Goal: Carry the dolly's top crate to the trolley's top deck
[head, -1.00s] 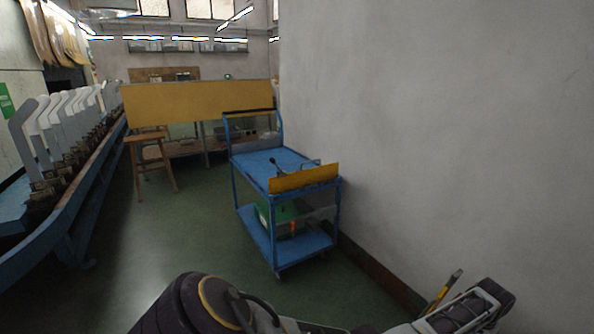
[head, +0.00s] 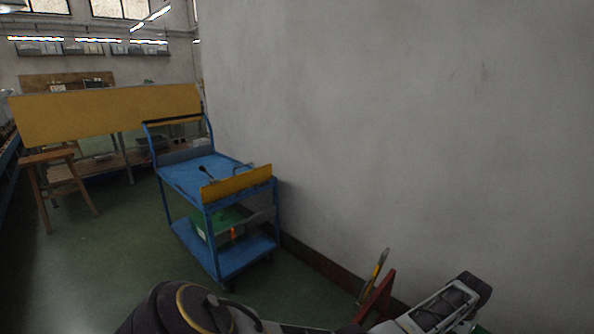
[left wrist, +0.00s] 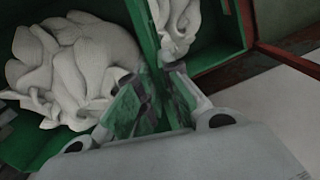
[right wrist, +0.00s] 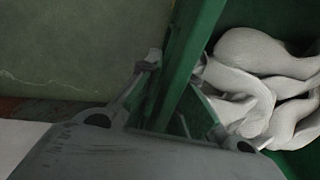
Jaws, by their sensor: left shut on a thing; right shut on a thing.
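The blue trolley (head: 240,262) stands left of centre in the head view, beside the wall. The dolly cannot be made out clearly.
The grey wall (head: 400,120) fills the right side. A red piece (head: 378,300) and a yellow-handled object (head: 374,275) are near the wall.

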